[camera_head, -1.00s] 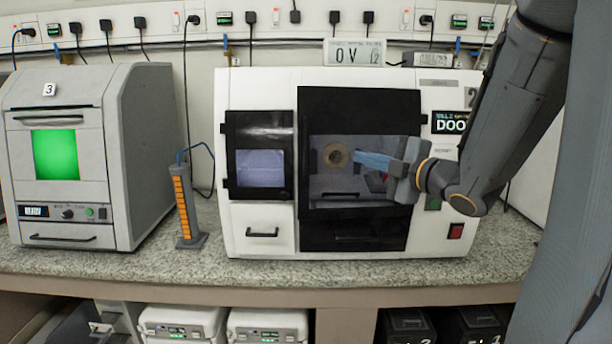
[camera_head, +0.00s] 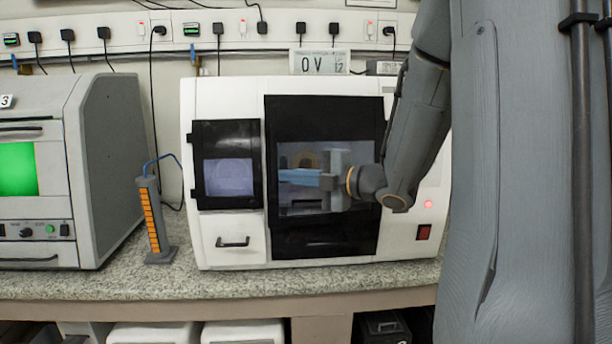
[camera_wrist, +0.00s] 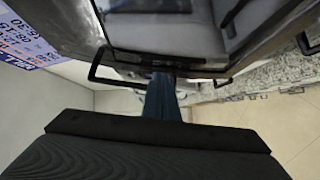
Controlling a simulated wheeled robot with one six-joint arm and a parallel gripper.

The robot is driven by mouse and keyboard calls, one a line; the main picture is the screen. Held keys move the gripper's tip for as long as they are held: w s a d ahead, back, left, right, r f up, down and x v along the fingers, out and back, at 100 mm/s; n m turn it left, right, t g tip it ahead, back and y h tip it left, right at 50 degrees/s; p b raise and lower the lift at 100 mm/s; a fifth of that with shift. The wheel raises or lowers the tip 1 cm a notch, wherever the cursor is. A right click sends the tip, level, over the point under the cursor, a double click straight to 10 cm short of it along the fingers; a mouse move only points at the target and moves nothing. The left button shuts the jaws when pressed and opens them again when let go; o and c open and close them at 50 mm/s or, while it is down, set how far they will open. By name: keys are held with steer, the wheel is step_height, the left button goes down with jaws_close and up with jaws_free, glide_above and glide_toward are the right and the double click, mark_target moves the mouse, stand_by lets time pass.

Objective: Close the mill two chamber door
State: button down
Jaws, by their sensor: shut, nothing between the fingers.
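Mill two (camera_head: 230,99) is a white machine on the bench in the head view. Its dark chamber door (camera_head: 325,118) is in the middle, with a window; how far the door stands open is hard to tell. My gripper (camera_head: 285,176) is in front of that window, its blue fingers shut, empty and pointing left. In the wrist view the gripper (camera_wrist: 162,95) has its fingertips close to a black bar handle (camera_wrist: 150,66) below a framed glass panel (camera_wrist: 170,35). Whether they touch it is unclear. My arm hides the machine's right side, including most of its display.
A smaller dark door (camera_head: 230,130) is on the machine's left, above a drawer handle (camera_head: 233,242). An orange-marked column (camera_head: 153,220) and a grey machine with a green window (camera_head: 110,150) stand left. A bench strip (camera_head: 220,285) in front is clear.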

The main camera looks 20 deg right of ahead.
mark_target(285, 183)
steer(key=shift+x, duration=0.8)
steer(key=shift+w, duration=0.1)
steer(key=w+h+b, duration=0.1)
steer(key=w+m+t+b, duration=0.1)
steer(key=w, duration=0.1)
steer(key=shift+d+f+h, duration=0.2)
steer(key=shift+f+h, duration=0.2)
steer(key=shift+w+d, duration=0.1)
steer(key=shift+w, duration=0.2)
steer(key=shift+w+d+r+m+h+b, duration=0.1)
steer(key=shift+d+r+m+h+b, duration=0.05)
steer(key=shift+m+h+b, duration=0.2)
steer(key=shift+d, duration=0.1)
